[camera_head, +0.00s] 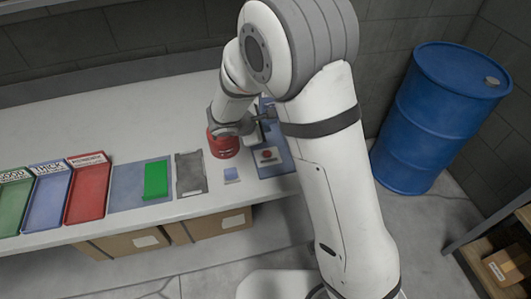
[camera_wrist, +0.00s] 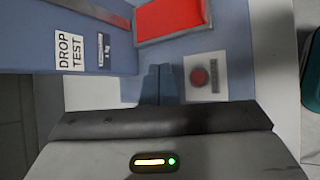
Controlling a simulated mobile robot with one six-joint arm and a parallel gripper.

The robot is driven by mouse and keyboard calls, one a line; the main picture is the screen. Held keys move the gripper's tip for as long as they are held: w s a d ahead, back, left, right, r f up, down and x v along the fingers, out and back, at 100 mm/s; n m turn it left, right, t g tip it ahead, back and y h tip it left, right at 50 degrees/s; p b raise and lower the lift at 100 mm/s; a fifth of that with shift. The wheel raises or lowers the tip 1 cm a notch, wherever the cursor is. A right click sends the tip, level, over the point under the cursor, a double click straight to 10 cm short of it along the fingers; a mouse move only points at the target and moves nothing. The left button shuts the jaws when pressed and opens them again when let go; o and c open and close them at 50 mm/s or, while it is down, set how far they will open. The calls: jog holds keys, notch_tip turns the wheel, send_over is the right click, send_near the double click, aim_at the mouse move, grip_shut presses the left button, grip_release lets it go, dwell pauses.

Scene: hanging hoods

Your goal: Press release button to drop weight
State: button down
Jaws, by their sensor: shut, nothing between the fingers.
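The red release button (camera_wrist: 200,77) sits on a white plate, just right of my fingertips in the wrist view. The head view also shows the button (camera_head: 267,155) on the blue base of the drop tester (camera_head: 277,170). My gripper (camera_wrist: 160,70) is shut and empty, with its fingers side by side. The gap in depth between fingertips and button is hard to judge. A blue block labelled DROP TEST (camera_wrist: 69,50) stands to the left in the wrist view. A red pad (camera_wrist: 172,17) lies beyond the fingers.
The pale bench (camera_head: 130,134) holds green, blue and red trays (camera_head: 88,188) at left, a blue mat with a green block (camera_head: 156,179), and a grey plate (camera_head: 190,173). Boxes (camera_head: 135,243) sit beneath. A blue drum (camera_head: 435,120) stands at right.

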aim_at(264, 155)
jog(key=shift+f, duration=0.15)
notch_tip(264, 155, down, 8)
jog(key=b, duration=0.5)
jog(key=shift+f+b, duration=0.3)
jog(key=shift+b, duration=0.25)
jog(key=shift+f, duration=0.1)
dwell(1.3)
jog(key=shift+f+b, duration=0.3)
jog(key=shift+b, duration=0.35)
jog(key=shift+f+b, duration=0.35)
jog(key=shift+b, duration=0.15)
dwell(0.4)
jog(key=shift+r, duration=0.15)
jog(key=shift+r+p, duration=0.4)
jog(key=shift+r, duration=0.25)
jog(key=shift+r, duration=0.1)
